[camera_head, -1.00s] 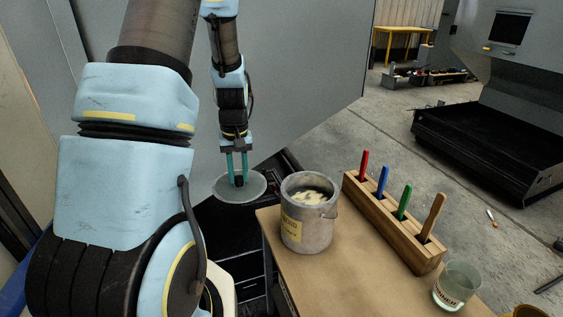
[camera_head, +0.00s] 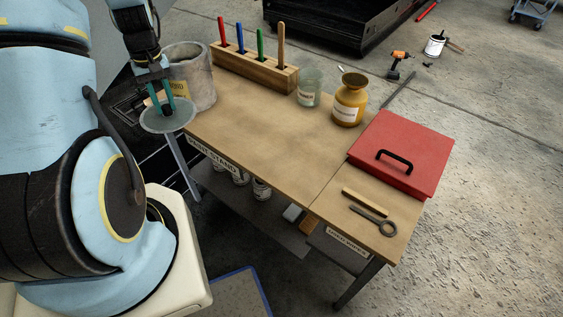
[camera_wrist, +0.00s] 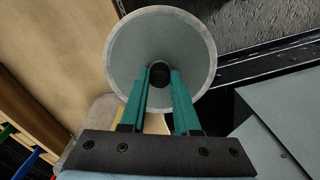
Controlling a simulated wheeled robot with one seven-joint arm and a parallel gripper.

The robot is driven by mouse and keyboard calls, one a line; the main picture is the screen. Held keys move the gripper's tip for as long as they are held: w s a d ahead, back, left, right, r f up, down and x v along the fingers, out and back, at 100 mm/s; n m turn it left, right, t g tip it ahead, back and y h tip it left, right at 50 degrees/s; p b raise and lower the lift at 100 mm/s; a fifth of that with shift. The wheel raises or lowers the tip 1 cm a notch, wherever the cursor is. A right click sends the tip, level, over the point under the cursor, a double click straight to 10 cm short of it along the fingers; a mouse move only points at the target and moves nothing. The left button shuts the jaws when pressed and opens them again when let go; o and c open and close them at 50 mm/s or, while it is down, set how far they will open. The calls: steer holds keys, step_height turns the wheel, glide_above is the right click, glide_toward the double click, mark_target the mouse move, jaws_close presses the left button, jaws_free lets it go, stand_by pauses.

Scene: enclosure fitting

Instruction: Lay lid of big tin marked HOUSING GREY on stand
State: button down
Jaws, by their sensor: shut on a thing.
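My gripper (camera_head: 167,108) is shut on the black knob of a round grey lid (camera_head: 181,121). In the wrist view the lid (camera_wrist: 190,42) is a pale disc beyond my teal fingers, the knob between their tips. In the head view the lid hangs roughly level near the bench's left end. The big grey tin (camera_head: 197,72) stands on the bench just behind it, partly hidden by my arm. Its yellow label is only partly visible and I cannot read it fully.
The wooden bench (camera_head: 262,140) has a clear middle. A brush block (camera_head: 255,70), a glass jar (camera_head: 310,88) and a yellow pot (camera_head: 349,100) line its back. A red box (camera_head: 405,150), a wooden strip (camera_head: 365,202) and a ring-ended tool (camera_head: 375,222) occupy the right end.

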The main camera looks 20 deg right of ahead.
steer(key=s+d+f+n+b, duration=0.15)
steer(key=s+d+b, duration=0.3)
steer(key=d, duration=0.45)
steer(key=s+d+n+b, duration=0.2)
steer(key=s+d+b, duration=0.25)
steer(key=d, duration=0.45)
steer(key=s+d+f+n+b, duration=0.1)
steer(key=s+d+b, duration=0.2)
steer(key=d+b, duration=0.45)
steer(key=f, duration=0.3)
steer(key=d+f+p, duration=0.1)
steer(key=f, duration=0.2)
steer(key=f+p, duration=0.1)
steer(key=f, duration=0.2)
steer(key=shift+d, duration=0.25)
steer(key=shift+f, duration=0.2)
steer(key=c, duration=0.6)
jaws_free()
steer(key=shift+c, duration=0.2)
steer(key=shift+r, duration=0.1)
